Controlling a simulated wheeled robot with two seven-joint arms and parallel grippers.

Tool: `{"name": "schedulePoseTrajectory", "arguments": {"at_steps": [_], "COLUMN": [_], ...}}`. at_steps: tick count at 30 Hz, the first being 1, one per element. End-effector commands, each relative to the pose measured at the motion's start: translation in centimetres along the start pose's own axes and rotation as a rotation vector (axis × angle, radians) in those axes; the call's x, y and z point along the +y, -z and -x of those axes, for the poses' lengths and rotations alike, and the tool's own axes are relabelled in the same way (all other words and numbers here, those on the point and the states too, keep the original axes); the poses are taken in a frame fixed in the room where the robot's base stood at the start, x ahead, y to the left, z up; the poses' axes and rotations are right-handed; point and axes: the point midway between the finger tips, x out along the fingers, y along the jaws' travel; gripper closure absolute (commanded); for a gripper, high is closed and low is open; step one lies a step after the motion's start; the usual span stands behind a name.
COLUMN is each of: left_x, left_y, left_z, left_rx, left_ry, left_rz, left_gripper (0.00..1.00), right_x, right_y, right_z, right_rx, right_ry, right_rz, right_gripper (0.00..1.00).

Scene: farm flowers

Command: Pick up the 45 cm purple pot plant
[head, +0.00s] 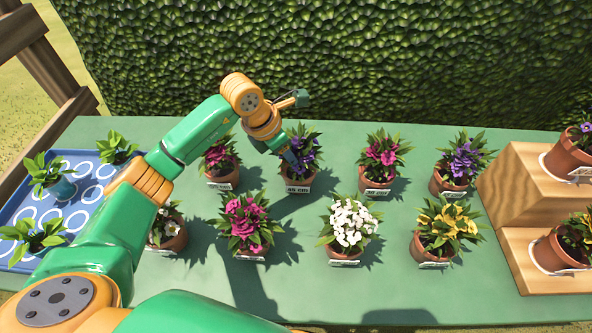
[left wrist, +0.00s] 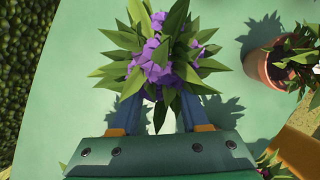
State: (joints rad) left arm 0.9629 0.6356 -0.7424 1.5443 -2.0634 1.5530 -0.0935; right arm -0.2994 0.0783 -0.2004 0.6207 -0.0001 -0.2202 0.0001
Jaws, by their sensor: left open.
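The purple pot plant (head: 305,150) stands upright on the green table, in the back row. Its label (head: 298,189) seems to read 45 CM. My left gripper (head: 290,157) is at this plant, partly over its left side in the head view. In the left wrist view the purple flowers and leaves (left wrist: 155,62) are just ahead of the gripper (left wrist: 158,105). Its two blue fingers are apart, at the near edge of the foliage. The leaves hide the pot there, and I cannot tell whether the fingers touch it. My right gripper is not in view.
Magenta plants (head: 220,158) (head: 382,158) stand on either side, and another purple one (head: 462,160) farther right. White (head: 350,222) and yellow flowers (head: 447,225) are in front. A blue tray (head: 88,208) is left, wooden steps (head: 515,190) right, a hedge (head: 400,60) behind.

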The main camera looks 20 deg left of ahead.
Motion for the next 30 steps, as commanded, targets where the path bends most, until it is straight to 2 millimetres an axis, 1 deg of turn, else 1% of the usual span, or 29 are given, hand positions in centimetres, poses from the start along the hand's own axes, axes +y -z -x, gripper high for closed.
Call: {"name": "schedulePoseTrajectory", "arguments": {"at_steps": [1,2,3,6,8,13,14,15,17,18,30], "left_x": [-0.3,-0.4,-0.5,-0.4,-0.4,-0.3,-0.3,-0.3,-0.3,-0.3,-0.3], "left_y": [-0.2,-0.2,-0.1,-0.2,-0.1,-0.1,-0.1,-0.1,-0.1,-0.1,-0.1], "left_z": [-0.7,-1.3,-2.2,-3.6,-4.0,-4.0,-4.0,-4.0,-4.0,-4.0,-4.0], "left_rx": [0.003,0.004,0.003,-0.001,0.0,-0.001,-0.001,-0.001,-0.001,-0.001,-0.002], "left_ry": [0.006,0.005,0.005,0.003,0.001,0.001,0.001,0.001,0.001,0.001,0.002], "left_rz": [0.0,0.002,0.003,0.002,0.001,0.0,0.001,0.001,0.001,0.001,0.001], "left_gripper": [0.55,0.55,0.55,0.55,0.55,0.55,0.63,0.74,0.9,1.0,1.0], "right_x": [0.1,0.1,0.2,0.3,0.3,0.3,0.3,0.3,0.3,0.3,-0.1], "right_y": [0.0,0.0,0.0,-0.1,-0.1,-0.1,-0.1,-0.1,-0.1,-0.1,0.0], "right_z": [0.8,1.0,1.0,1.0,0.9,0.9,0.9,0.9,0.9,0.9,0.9], "right_rx": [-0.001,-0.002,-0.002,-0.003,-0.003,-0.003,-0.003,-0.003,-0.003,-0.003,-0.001], "right_ry": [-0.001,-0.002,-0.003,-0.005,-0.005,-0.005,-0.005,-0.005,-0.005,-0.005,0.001], "right_rz": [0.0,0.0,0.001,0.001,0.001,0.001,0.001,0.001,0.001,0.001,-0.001], "right_gripper": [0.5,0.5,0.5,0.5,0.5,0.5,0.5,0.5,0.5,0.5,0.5]}}
